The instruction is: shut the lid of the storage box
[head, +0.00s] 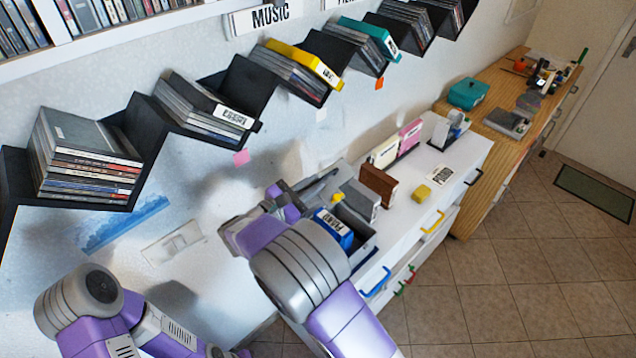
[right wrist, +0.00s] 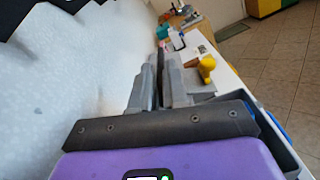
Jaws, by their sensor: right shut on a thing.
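The storage box (head: 368,256) is a grey open-topped box at the near end of the white cabinet, with a blue item marked PIANO (head: 334,228) in its opening. Its rim shows at the right in the right wrist view (right wrist: 262,118). The lid seems to stand raised at the wall side of the box. My right gripper (head: 318,190) is at that side, partly hidden by my own arm. In the right wrist view its fingers (right wrist: 160,78) are shut on a thin dark edge (right wrist: 160,58), which looks like the lid. My left arm enters at lower left; its gripper is out of view.
Black zigzag shelves (head: 150,135) with discs hang on the wall above. Tiled floor (head: 510,300) lies open to the right.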

